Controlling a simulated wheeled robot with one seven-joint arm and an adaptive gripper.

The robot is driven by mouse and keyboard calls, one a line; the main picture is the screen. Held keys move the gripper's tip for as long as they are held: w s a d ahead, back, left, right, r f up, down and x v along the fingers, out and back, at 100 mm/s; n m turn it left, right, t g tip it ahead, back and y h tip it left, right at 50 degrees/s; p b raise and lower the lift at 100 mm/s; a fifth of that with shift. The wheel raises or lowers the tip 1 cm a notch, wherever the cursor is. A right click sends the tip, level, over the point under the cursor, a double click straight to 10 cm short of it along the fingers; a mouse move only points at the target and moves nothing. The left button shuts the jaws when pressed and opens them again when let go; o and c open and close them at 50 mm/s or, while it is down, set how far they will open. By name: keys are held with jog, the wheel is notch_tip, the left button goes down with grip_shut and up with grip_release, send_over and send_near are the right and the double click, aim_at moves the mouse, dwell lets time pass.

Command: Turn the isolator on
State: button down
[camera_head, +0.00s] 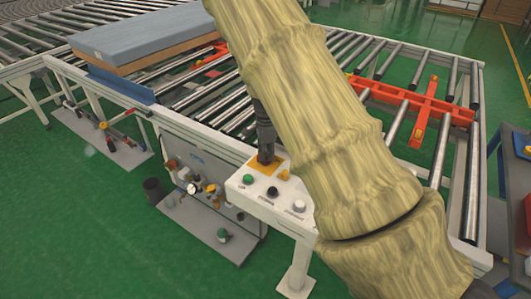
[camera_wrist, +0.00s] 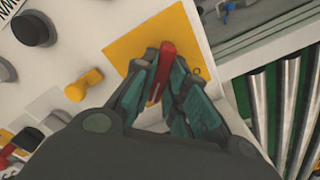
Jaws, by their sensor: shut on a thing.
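The isolator is a red handle (camera_wrist: 167,58) on a yellow square plate (camera_wrist: 120,50) on the white control box. In the wrist view my gripper (camera_wrist: 163,80) is at the handle, with its dark green fingers shut on it. The handle's upper end shows between and beyond the fingertips. In the head view the yellow plate (camera_head: 258,168) shows on top of the control box (camera_head: 240,185), with my gripper (camera_head: 265,155) reaching down onto it. My arm hides part of the box's right side.
Beside the isolator are a yellow knob (camera_wrist: 83,86) and a black knob (camera_wrist: 34,28). Rollers (camera_wrist: 288,110) lie to the right. A mattress (camera_head: 150,35) rests on the conveyor at the back left.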

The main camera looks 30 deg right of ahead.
dwell(0.3)
jog(key=c, duration=1.4)
grip_release()
jog(key=shift+c, duration=0.2)
notch_tip(320, 180, up, 12)
